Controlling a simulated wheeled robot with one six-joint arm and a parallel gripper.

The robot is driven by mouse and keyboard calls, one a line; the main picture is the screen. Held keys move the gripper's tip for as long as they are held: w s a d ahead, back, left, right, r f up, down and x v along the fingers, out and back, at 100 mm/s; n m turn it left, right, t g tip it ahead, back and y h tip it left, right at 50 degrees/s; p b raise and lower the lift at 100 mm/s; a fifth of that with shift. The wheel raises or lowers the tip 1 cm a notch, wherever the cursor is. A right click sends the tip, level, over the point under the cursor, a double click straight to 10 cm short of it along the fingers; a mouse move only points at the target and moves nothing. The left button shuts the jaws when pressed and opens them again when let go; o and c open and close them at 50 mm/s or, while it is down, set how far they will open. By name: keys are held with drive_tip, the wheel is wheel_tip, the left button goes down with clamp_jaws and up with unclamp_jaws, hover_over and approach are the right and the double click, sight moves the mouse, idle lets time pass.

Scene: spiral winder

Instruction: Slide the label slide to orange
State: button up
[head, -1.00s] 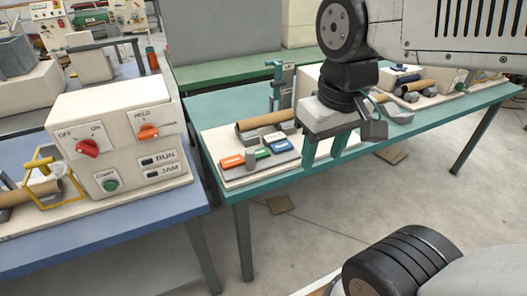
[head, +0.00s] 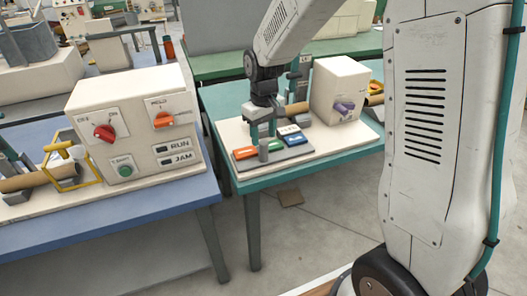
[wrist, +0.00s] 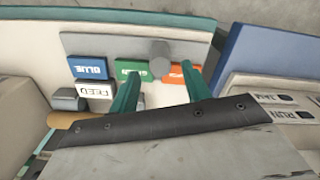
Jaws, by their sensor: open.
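The label slide is a grey plate (wrist: 205,43) with orange (wrist: 172,75), green (wrist: 132,68) and blue (wrist: 90,67) labels. Its upright grey knob (wrist: 160,54) stands between the orange and green labels in the wrist view. In the head view the knob (head: 263,150) is just right of the orange label (head: 245,153). My gripper (wrist: 159,72) is open, with its two teal fingers to either side of the knob and its tips close to it. I cannot tell whether they touch it. In the head view my gripper (head: 261,129) hides part of the green label.
A white FEED block (wrist: 95,91) and a cardboard tube (head: 297,108) lie near the slide. A cream box with a purple knob (head: 343,108) stands to the right. A control box with RUN and JAM labels (head: 135,120) stands on the blue table at left.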

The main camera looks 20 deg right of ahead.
sight(264, 151)
wheel_tip(264, 151, down, 7)
drive_tip(key=shift+f, duration=0.1)
idle(0.3)
clamp_jaws()
